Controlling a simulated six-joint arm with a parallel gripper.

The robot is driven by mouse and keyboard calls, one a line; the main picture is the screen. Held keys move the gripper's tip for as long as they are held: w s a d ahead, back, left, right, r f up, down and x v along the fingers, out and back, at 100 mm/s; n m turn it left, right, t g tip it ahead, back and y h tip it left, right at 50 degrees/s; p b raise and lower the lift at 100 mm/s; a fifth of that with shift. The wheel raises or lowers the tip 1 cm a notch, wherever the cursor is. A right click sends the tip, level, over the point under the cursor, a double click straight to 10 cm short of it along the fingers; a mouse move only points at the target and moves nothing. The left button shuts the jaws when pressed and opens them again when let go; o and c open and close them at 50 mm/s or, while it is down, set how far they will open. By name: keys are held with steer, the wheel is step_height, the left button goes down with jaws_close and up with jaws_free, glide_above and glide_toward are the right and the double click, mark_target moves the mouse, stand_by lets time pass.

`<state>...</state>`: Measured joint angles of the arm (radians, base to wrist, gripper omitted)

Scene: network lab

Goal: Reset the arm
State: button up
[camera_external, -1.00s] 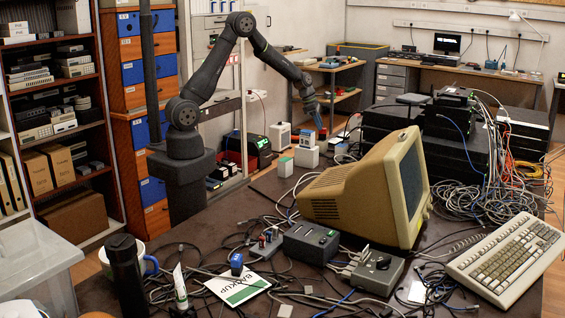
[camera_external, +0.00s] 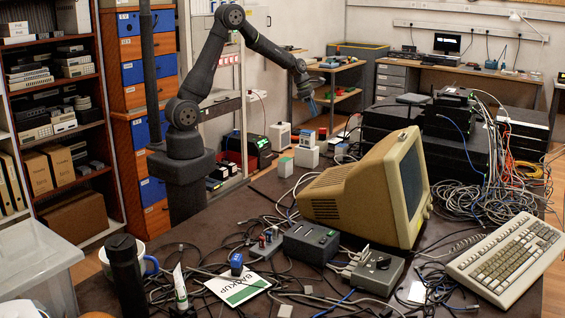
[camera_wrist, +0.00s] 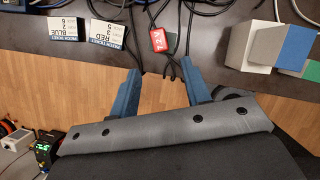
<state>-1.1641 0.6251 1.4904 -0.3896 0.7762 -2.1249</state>
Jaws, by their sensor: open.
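My gripper (camera_external: 312,107) hangs in the air above the far edge of the dark table, on the end of my bent arm. In the wrist view my gripper (camera_wrist: 159,80) shows two blue fingers spread apart with nothing between them. A red tag marked 7.2V (camera_wrist: 158,41) and dark cables lie on the table just beyond the fingertips.
Two patch ticket labels (camera_wrist: 88,38) lie left of the fingers in the wrist view, with white blocks (camera_wrist: 255,45) at right. A beige monitor (camera_external: 345,190), black boxes (camera_external: 455,150), a keyboard (camera_external: 505,260) and tangled cables crowd the table (camera_external: 205,230).

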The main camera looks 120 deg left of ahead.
mark_target(322, 133)
steer(key=x, duration=1.1)
steer(key=shift+w+f, duration=0.15)
steer(key=shift+f, duration=0.05)
steer(key=shift+r, duration=1.2)
